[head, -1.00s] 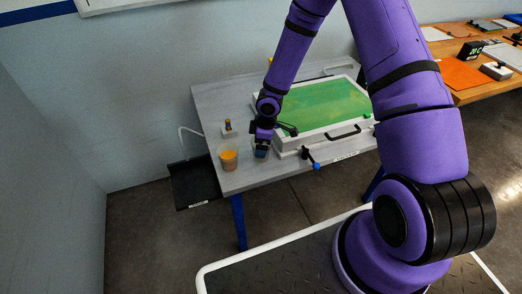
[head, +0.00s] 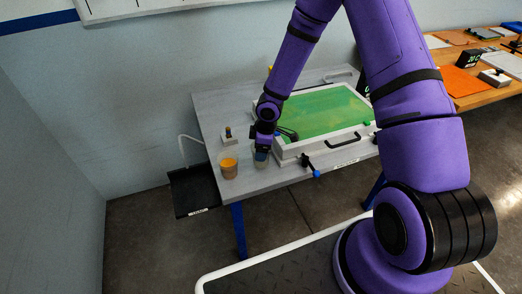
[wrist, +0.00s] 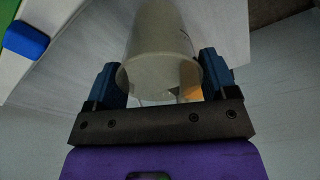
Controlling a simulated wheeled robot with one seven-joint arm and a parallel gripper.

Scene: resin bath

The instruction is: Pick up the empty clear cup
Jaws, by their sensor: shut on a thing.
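The empty clear cup (wrist: 158,48) is between the two blue fingers of my gripper (wrist: 160,85) in the wrist view, with its open rim toward the palm. The fingers touch its sides, and my gripper is shut on it. In the head view my gripper (head: 262,152) points down near the table's front left corner, with the pale cup (head: 261,160) just visible below it. Whether the cup's base is off the table cannot be told.
A cup with orange contents (head: 228,168) stands close to the left of my gripper. A small item with a dark knob (head: 228,137) is behind it. The white-framed bath (head: 285,154) with a green surface is close on the right. A black tray (head: 192,190) hangs at the table's left end.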

